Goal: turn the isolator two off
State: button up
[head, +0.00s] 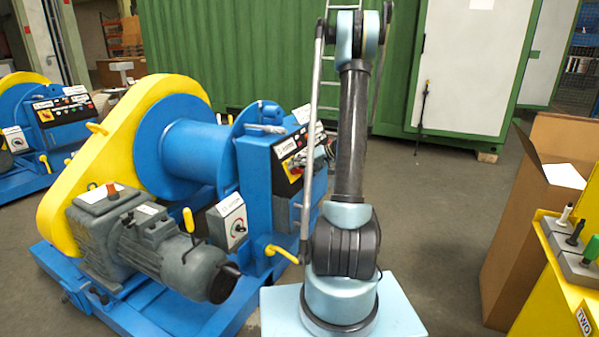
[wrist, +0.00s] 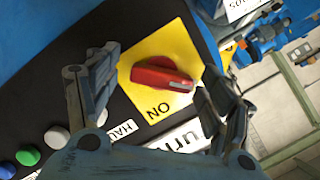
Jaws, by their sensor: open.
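A red rotary isolator switch (wrist: 161,77) sits on a yellow plate (wrist: 182,38) on a black panel in the wrist view. Its knob lies roughly crosswise in the picture, with a pale mark at its right end. "ON" is printed below it, turned in the picture. My gripper (wrist: 158,75) is open, one finger left of the knob and one right, with no clear contact. In the head view the yellow plate (head: 288,147) shows on the blue winch's panel, with my arm's end close to it.
Green, white and other buttons (wrist: 27,157) lie at lower left of the wrist view. The blue winch (head: 190,150) has a grey motor and yellow levers. Another winch (head: 45,135) stands far left. A yellow box (head: 553,290) with levers and a "TWO" label is at right.

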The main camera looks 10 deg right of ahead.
jog(key=v, duration=1.2)
jog(key=s+a+r+m+g+h, duration=0.1)
jog(key=s+a+r+h, duration=0.1)
jog(key=s+a, duration=0.5)
jog(key=s+a+r+m+g+h, duration=0.15)
jog(key=s+a, duration=0.25)
jog(key=s, duration=0.7)
jog(key=s+d+f+h, duration=0.1)
jog(key=s+f+h, duration=0.2)
jog(key=s, duration=0.8)
jog(key=s+d+f+h, duration=0.1)
jog(key=s+f+h, duration=0.2)
jog(key=s, duration=0.8)
jog(key=shift+s+f, duration=0.25)
jog(key=shift+f, duration=0.15)
jog(key=shift+w+h, duration=0.1)
jog(key=shift+h, duration=0.15)
